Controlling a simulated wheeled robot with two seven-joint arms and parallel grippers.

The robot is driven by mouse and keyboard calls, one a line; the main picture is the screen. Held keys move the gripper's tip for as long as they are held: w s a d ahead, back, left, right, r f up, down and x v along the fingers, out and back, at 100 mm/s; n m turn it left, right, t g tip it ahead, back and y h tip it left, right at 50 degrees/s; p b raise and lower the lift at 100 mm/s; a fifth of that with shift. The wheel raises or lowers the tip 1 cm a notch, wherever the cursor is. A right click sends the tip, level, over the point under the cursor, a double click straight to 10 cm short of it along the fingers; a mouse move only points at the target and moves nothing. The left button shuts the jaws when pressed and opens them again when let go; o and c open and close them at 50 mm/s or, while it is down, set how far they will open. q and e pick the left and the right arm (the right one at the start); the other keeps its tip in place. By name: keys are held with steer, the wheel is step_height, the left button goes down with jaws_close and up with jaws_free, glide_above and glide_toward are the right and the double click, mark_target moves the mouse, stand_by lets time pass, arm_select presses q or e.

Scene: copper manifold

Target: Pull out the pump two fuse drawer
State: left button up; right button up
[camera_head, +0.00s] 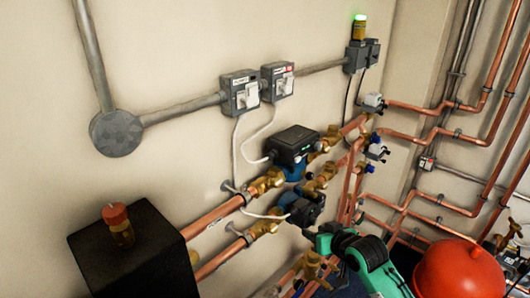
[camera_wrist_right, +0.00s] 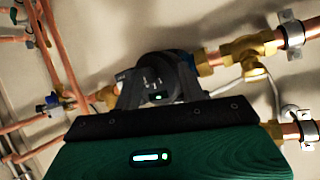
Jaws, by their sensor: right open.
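Two grey fused switch boxes are on the wall in the head view, one on the left (camera_head: 241,92) and one on the right (camera_head: 278,80). Each has a white front part and a small label; the right label has red on it. I cannot read which is pump two, and both fronts look in place. My right gripper (camera_head: 322,238) is low in front of the pipes, well below and right of both boxes. In the wrist view its open fingers (camera_wrist_right: 160,88) stand either side of a dark round pump head (camera_wrist_right: 160,78), which lies beyond them. My left gripper is not in view.
Two dark pumps, an upper (camera_head: 293,143) and a lower (camera_head: 306,208), sit on copper pipes below the boxes. White cables hang from the boxes. A black box (camera_head: 135,252) with a red-capped item stands at lower left, and a red vessel (camera_head: 458,270) at lower right.

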steer(key=a+r+n+t+y, duration=0.2)
steer(key=a+r+y, duration=0.1)
steer(key=r, duration=1.8)
steer(key=n+y, duration=0.4)
steer(key=y, duration=0.1)
glide_toward(250, 102)
steer(key=p+x, duration=0.3)
steer(key=x, duration=0.5)
steer(key=shift+d+r, duration=0.1)
steer(key=shift+r, duration=0.05)
steer(key=shift+w+a, duration=0.35)
jaws_close()
